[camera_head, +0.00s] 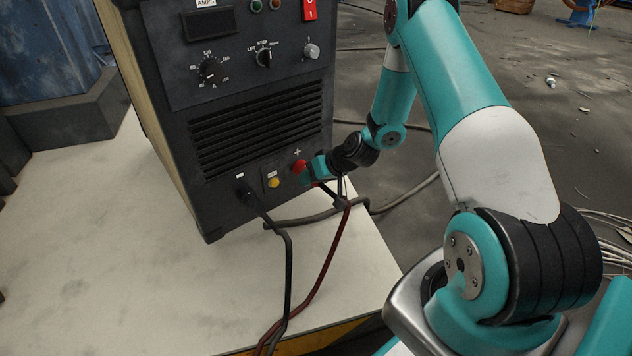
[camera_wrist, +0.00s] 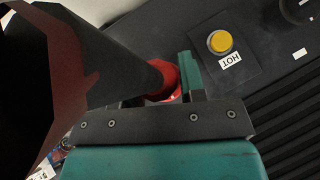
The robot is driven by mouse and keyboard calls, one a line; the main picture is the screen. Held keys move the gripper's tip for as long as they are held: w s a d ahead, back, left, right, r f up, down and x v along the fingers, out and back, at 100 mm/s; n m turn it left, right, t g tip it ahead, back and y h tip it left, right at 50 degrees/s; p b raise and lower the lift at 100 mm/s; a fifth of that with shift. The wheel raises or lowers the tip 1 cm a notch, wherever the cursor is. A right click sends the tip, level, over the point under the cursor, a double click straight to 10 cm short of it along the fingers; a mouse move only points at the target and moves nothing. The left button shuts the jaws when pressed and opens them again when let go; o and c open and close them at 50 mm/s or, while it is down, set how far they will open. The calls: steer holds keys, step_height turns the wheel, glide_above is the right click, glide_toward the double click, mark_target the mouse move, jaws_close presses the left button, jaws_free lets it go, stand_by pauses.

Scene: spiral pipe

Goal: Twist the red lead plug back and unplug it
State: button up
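The red lead plug (camera_head: 299,166) is at its socket, low on the right of the black welding machine's front. In the wrist view the plug (camera_wrist: 168,80) shows a red ring, with a wide dark sleeve running from it to the upper left. My gripper (camera_head: 310,170) is at the plug, coming from the right. In the wrist view one teal finger of my gripper (camera_wrist: 172,88) lies against the red ring's right side. The other finger is mostly hidden behind the dark sleeve. The fingers are close together around the plug. The red lead (camera_head: 332,250) hangs down over the table.
The welding machine (camera_head: 240,120) stands on a pale table (camera_head: 100,270). A yellow button (camera_head: 274,183) with a HOT label sits left of the plug, and a black lead plug (camera_head: 246,193) further left. Cables (camera_head: 385,207) lie behind the table's right edge. The table left of the leads is clear.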

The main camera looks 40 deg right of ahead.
steer(key=c, duration=0.3)
steer(key=shift+a+r+h+p, duration=0.1)
steer(key=shift+r+h+p, duration=0.05)
steer(key=shift+h+p, duration=0.25)
steer(key=n+h+p, duration=0.1)
steer(key=h, duration=0.2)
steer(key=shift+a+n+p, duration=0.1)
steer(key=shift+n+p, duration=0.2)
steer(key=shift+n, duration=0.1)
steer(key=n+h, duration=0.1)
steer(key=h, duration=0.2)
steer(key=shift+f, duration=0.2)
steer(key=shift+f+h+b, duration=0.15)
steer(key=shift+h+b, duration=0.15)
steer(key=shift+b, duration=0.2)
steer(key=shift+n+h+b, duration=0.5)
steer(key=shift+h+b, duration=0.2)
steer(key=shift+b, duration=0.15)
steer(key=shift+h+b, duration=0.4)
steer(key=shift+b, duration=0.2)
steer(key=shift+d+n+t+h+b, duration=0.1)
steer(key=shift+n+t+h+b, duration=0.45)
steer(key=shift+h+b, duration=1.1)
steer(key=shift+d+n+t+h+b, duration=0.1)
steer(key=shift+n+t+h+b, duration=0.45)
steer(key=shift+b, duration=2)
